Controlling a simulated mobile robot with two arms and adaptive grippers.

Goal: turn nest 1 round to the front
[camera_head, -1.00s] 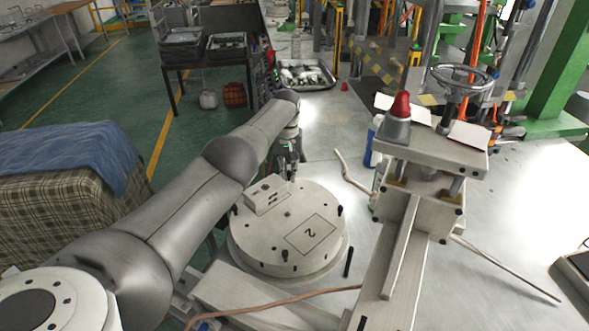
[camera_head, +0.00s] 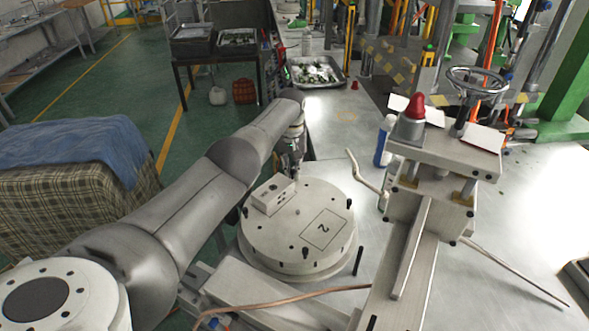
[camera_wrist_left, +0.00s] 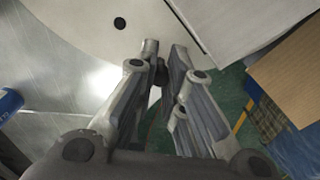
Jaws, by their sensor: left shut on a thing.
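The round pale turntable (camera_head: 290,262) stands on the bench, with several black pegs near its rim. A rectangle marked "2" (camera_head: 325,229) lies on its front right part. A pale block (camera_head: 272,194) sits on its back left part. No nest marked 1 can be read. My left gripper (camera_head: 294,176) is at the back rim, behind the block. In the left wrist view its fingers (camera_wrist_left: 164,52) are closed around a dark peg (camera_wrist_left: 155,72) at the edge of the turntable (camera_wrist_left: 90,18), mostly hidden by the fingers. My right gripper is not in view.
The press with a red lamp (camera_head: 414,106) and handwheel (camera_head: 475,82) stands close on the right. A bent rod (camera_head: 366,178) and a blue bottle (camera_head: 385,142) are between it and the turntable. A brown hose (camera_head: 285,298) crosses in front. A metal tray (camera_head: 316,73) lies behind.

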